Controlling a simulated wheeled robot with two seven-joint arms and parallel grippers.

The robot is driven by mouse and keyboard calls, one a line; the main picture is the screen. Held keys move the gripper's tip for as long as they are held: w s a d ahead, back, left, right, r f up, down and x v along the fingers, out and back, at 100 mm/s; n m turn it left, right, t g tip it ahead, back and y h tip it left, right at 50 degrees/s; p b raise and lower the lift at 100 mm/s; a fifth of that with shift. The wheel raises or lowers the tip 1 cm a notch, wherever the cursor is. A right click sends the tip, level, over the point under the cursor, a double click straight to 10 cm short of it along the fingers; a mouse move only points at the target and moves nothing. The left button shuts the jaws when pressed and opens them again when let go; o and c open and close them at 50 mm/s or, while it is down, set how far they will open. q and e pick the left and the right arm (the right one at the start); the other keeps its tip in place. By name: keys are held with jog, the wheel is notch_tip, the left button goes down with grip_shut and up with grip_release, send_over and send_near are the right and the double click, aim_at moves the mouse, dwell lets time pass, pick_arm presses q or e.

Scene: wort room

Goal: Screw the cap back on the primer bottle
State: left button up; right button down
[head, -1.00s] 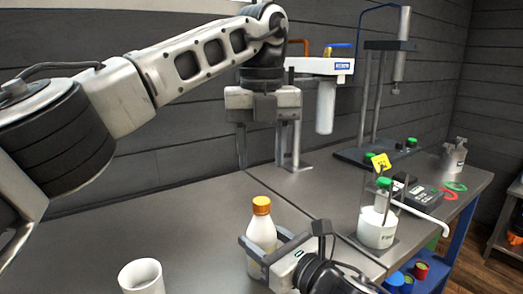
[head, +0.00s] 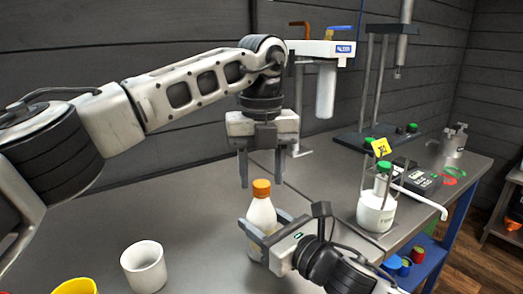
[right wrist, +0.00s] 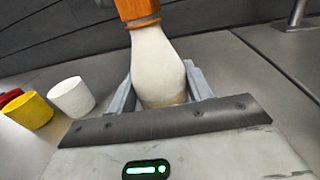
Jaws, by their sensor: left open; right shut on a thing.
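The primer bottle (head: 262,212) is pale, stands upright on the grey bench and wears an orange cap (head: 261,188) on its neck. I cannot tell how tightly the cap sits. My right gripper (head: 258,229) is shut on the bottle's body. In the right wrist view the bottle (right wrist: 157,65) stands between the fingers, with the cap (right wrist: 138,9) cut off by the top edge. My left gripper (head: 261,181) is open and points down above the bottle, its fingertips about level with the cap's top, one on each side in the head view. It seems empty.
A white mug (head: 143,266) and a yellow cup (head: 75,287) stand left of the bottle. To the right are a white jar (head: 377,212) with a green cap, a black meter (head: 418,180) and a stand (head: 375,138). The bench behind the mug is clear.

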pick_arm(q)
jog(key=shift+f, duration=0.55)
grip_shut()
